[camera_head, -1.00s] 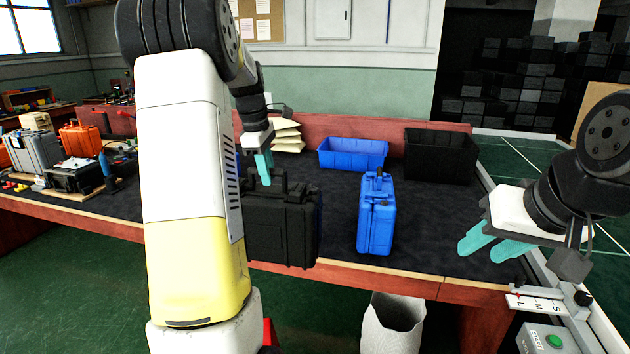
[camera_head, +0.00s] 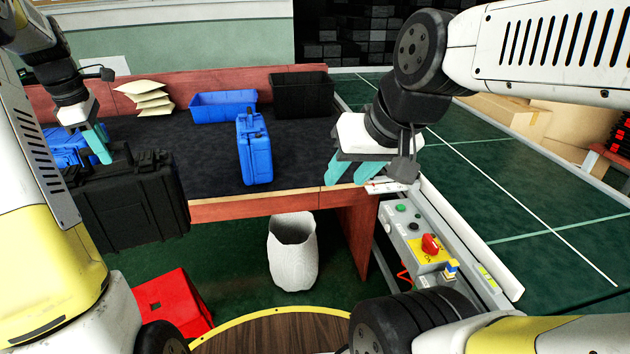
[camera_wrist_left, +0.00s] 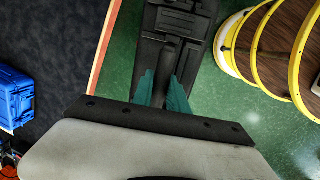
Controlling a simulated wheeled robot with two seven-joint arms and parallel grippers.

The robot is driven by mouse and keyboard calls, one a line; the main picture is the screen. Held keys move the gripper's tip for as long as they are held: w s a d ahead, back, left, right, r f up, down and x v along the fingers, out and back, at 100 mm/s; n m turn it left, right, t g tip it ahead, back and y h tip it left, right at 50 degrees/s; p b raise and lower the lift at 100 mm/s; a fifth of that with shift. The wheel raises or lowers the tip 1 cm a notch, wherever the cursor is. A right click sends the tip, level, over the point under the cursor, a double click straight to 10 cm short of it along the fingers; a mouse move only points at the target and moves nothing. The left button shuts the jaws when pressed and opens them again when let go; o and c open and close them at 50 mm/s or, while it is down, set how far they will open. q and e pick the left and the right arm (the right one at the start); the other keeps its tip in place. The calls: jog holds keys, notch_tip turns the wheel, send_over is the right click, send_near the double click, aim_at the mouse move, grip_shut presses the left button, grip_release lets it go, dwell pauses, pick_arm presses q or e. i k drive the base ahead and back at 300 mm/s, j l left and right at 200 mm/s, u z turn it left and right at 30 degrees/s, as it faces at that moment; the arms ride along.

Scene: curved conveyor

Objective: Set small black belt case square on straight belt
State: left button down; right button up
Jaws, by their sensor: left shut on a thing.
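The small black case (camera_head: 135,205) hangs upright at the left of the head view, in front of the table's front edge. My left gripper (camera_head: 98,148) is shut on its top handle. The wrist view shows the case (camera_wrist_left: 178,50) below the fingers (camera_wrist_left: 165,92), over the green floor and clear of the table edge. The green belt (camera_head: 510,190) with white lines runs along the right of the head view; no case stands on its visible part. My right gripper (camera_head: 353,172) is empty, its fingers apart, near the table's right front corner.
A blue case (camera_head: 254,150) stands on the dark tabletop, with blue (camera_head: 222,106) and black (camera_head: 302,94) bins behind. A control box with a red knob (camera_head: 430,243) sits beside the belt. A white bin (camera_head: 293,252) and red object (camera_head: 172,305) stand on the floor.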

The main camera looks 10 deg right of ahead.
aim_at(461, 191)
jog(key=k+z, duration=0.15)
jog(key=z, duration=2.2)
jog(key=j+z, duration=0.1)
jog(key=z, duration=0.25)
jog(key=j+z, duration=0.15)
jog(key=z, duration=0.2)
jog(key=j+z, duration=0.1)
jog(key=z, duration=0.25)
jog(key=j, duration=2.6)
